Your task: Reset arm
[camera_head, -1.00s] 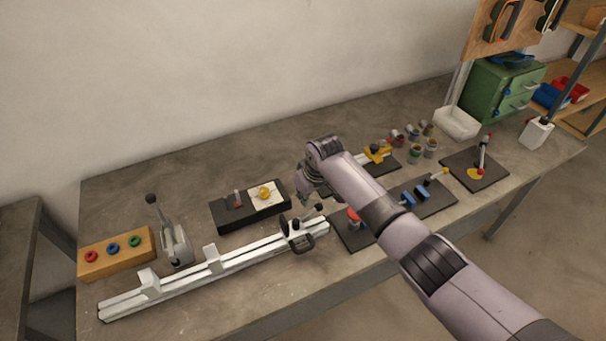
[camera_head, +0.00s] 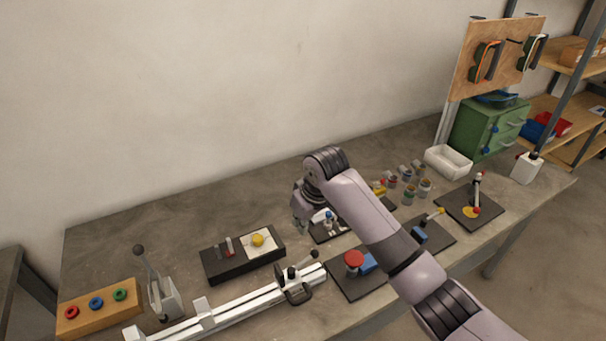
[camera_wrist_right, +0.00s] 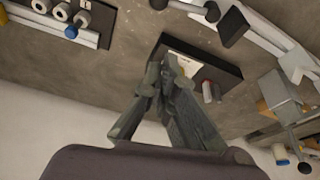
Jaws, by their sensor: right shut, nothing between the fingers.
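My right arm comes in from the lower right in the head view. Its gripper (camera_head: 303,214) points down above the bench, just right of the black block with the yellow knob (camera_head: 243,256). In the right wrist view the fingers (camera_wrist_right: 172,70) are shut with nothing between them. The black block (camera_wrist_right: 205,75) shows beyond the fingertips there, partly hidden by them. My gripper looks apart from it. My left gripper is in neither view.
A white rail with a clamp (camera_head: 295,284) lies along the front of the bench (camera_head: 150,223). A lever stand (camera_head: 161,294) and a wooden button box (camera_head: 98,308) stand at left. Black plates, small jars, a white tray (camera_head: 448,161) and a green cabinet (camera_head: 490,128) are at right. The back left of the bench is clear.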

